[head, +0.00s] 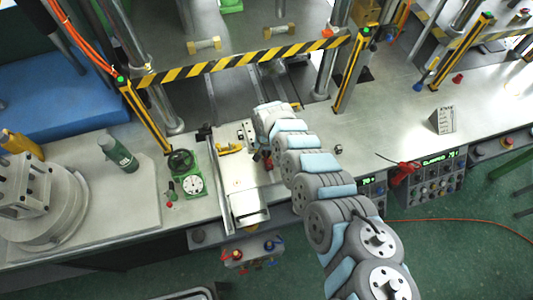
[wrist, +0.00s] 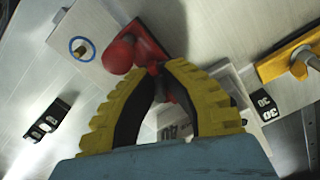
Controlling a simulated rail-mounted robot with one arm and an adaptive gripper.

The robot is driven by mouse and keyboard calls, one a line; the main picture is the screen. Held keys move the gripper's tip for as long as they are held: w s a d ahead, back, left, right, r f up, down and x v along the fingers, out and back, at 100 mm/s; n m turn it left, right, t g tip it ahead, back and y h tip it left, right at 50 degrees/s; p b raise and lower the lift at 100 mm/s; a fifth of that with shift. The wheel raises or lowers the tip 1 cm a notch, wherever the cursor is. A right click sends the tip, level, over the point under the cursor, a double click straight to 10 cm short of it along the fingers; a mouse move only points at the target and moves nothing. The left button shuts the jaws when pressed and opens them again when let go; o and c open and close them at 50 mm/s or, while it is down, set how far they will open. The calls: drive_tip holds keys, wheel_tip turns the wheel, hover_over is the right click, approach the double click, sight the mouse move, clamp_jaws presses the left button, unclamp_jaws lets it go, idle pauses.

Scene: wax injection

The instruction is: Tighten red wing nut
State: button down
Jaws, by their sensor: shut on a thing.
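The red wing nut (wrist: 121,54) sits on a metal plate in the upper middle of the wrist view, with one rounded wing toward the left. My gripper (wrist: 160,72) has yellow ribbed fingers with black inner pads, and their tips meet on the lower part of the red nut. In the head view my gripper is hidden behind my arm at the metal fixture (head: 247,205), and a small red part (head: 268,164) shows beside the arm. How far the nut is turned cannot be told.
A yellow clamp part (wrist: 290,56) lies to the right in the wrist view; it also shows on the fixture in the head view (head: 229,148). A green dial gauge (head: 192,184) stands left of the fixture. A yellow-black striped bar (head: 240,60) crosses behind.

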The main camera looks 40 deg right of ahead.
idle(0.4)
drive_tip(key=c, duration=1)
unclamp_jaws()
drive_tip(key=shift+c, duration=0.2)
wheel_tip(320, 180, up, 12)
